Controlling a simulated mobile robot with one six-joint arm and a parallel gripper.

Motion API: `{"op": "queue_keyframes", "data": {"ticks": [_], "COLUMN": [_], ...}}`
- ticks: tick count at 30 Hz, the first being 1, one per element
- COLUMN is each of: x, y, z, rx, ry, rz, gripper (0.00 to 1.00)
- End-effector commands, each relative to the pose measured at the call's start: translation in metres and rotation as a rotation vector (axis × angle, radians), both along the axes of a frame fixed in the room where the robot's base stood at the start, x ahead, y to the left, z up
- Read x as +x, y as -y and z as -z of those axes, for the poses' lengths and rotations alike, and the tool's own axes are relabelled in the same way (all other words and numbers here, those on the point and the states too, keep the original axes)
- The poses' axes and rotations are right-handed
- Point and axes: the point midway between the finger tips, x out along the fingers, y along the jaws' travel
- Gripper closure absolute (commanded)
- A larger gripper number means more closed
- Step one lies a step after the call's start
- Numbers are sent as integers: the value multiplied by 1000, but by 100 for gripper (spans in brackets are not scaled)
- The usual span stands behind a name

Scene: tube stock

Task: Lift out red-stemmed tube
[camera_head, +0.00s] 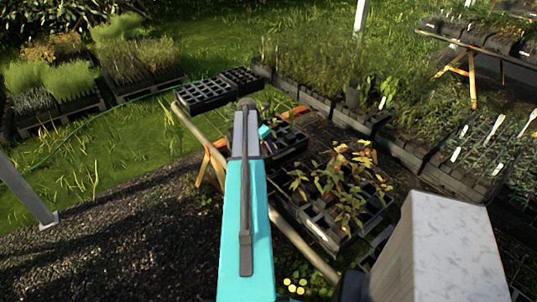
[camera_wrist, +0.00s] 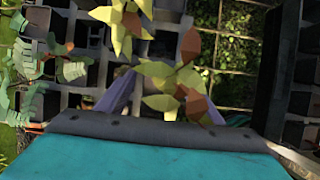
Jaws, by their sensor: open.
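My gripper (camera_wrist: 163,98) is open in the wrist view, its two grey-purple fingers apart beyond the dark edge of its teal body. A plant with yellow and orange-brown leaves (camera_wrist: 178,82) shows in front of and between the fingers and partly covers them. I see no stem held. The black cell tray (camera_wrist: 65,72) lies beneath. In the head view, seedlings with reddish and yellow leaves (camera_head: 345,180) stand in a black tray (camera_head: 318,231), right of my arm. My arm hides most of the gripper there. No red stem or single tube can be made out.
Green-leaved seedlings (camera_wrist: 35,62) are at the left in the wrist view, and a dark tray wall (camera_wrist: 283,65) rises at the right. In the head view, empty black trays (camera_head: 205,94) stand on the bench's far end. Dense planted trays (camera_head: 400,145) lie behind.

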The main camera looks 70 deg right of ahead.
Motion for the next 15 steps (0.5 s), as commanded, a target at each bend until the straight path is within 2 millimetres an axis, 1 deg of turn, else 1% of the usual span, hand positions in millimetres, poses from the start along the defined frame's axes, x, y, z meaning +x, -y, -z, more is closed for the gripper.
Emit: {"op": "queue_keyframes", "data": {"ticks": [10, 11, 15], "x": [0, 0, 0], "y": [0, 0, 0], "z": [0, 0, 0], "rx": [0, 0, 0], "ry": [0, 0, 0], "rz": [0, 0, 0], "gripper": [39, 41, 65]}}
